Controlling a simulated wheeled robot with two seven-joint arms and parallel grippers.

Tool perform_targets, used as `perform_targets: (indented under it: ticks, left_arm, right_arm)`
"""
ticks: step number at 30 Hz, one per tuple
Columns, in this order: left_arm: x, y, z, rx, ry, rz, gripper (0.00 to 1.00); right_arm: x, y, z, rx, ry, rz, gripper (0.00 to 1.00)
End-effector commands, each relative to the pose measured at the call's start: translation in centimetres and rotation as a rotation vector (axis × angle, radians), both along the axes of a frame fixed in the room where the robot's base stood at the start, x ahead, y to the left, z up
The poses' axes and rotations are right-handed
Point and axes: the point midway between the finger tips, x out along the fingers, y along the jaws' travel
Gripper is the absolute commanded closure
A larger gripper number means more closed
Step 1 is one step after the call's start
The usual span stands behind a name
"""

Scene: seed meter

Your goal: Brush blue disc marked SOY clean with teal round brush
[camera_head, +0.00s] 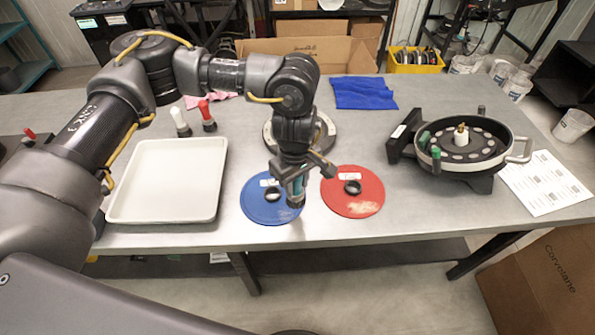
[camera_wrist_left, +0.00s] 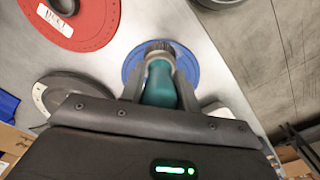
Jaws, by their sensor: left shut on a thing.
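The blue disc (camera_head: 258,208) lies flat near the table's front edge, with a white label and a dark ring at its middle; the label is too small to read. It also shows in the wrist view (camera_wrist_left: 187,65), partly hidden behind the brush. My left gripper (camera_head: 296,186) is over the disc's right side, shut on the teal round brush (camera_wrist_left: 160,86), which points down. The brush's dark bristle end is over the disc in the wrist view; I cannot tell whether it touches. My right gripper is not in view.
A red disc (camera_head: 367,204) with a pale dusty patch lies close right of the blue one. A grey disc (camera_head: 326,134) is behind the arm. A white tray (camera_head: 168,207) is left; the seed meter (camera_head: 470,143) and a paper sheet (camera_head: 545,183) are right. A blue cloth (camera_head: 364,93) lies behind.

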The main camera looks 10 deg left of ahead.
Motion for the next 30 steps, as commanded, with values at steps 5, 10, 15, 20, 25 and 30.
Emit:
perform_targets:
  ticks: [5,10,15,20,25,30]
  left_arm:
    - [0.0,0.1,1.9,0.000,-0.001,0.002,0.88]
    - [0.0,0.2,2.5,0.000,-0.001,0.003,0.88]
    - [0.0,0.2,2.4,0.000,0.000,0.003,0.88]
    - [0.0,0.2,2.4,0.000,0.000,0.003,0.88]
    - [0.0,0.2,2.4,0.000,0.000,0.003,0.74]
    - [0.0,0.3,2.4,0.001,-0.001,0.003,0.88]
  right_arm:
    - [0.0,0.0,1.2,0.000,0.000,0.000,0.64]
    - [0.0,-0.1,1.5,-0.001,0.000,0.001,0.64]
    - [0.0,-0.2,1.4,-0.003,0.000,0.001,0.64]
    - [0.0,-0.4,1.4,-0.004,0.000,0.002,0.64]
    - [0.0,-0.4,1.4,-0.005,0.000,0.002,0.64]
    - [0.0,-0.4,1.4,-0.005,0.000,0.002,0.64]
